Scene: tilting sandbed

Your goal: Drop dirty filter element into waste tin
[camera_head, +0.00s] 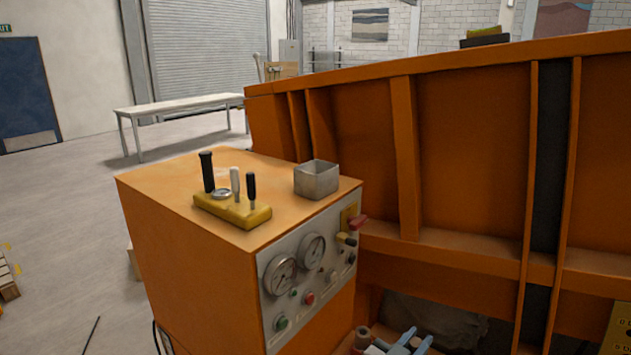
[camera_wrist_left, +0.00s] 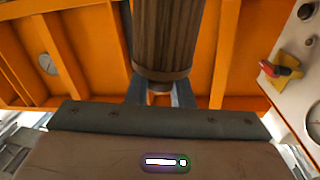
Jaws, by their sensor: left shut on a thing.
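The waste tin, an open square grey metal box (camera_head: 317,180), stands upright on the orange cabinet top near its right edge. My left gripper (camera_head: 402,343) shows at the bottom edge of the head view, low in front of the orange bed and to the right of the cabinet, lower than the tin. In the left wrist view it is shut on the dirty filter element (camera_wrist_left: 166,35), a brown pleated cylinder with a banded end. The far end of the filter is cut off by that view's top edge. My right gripper is not in view.
The orange cabinet (camera_head: 180,255) carries a yellow lever block (camera_head: 232,210) left of the tin. Its panel has gauges, buttons and a red-handled lever (camera_head: 358,222) sticking out. The ribbed orange bed wall (camera_head: 470,150) rises behind. Air above the tin is clear.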

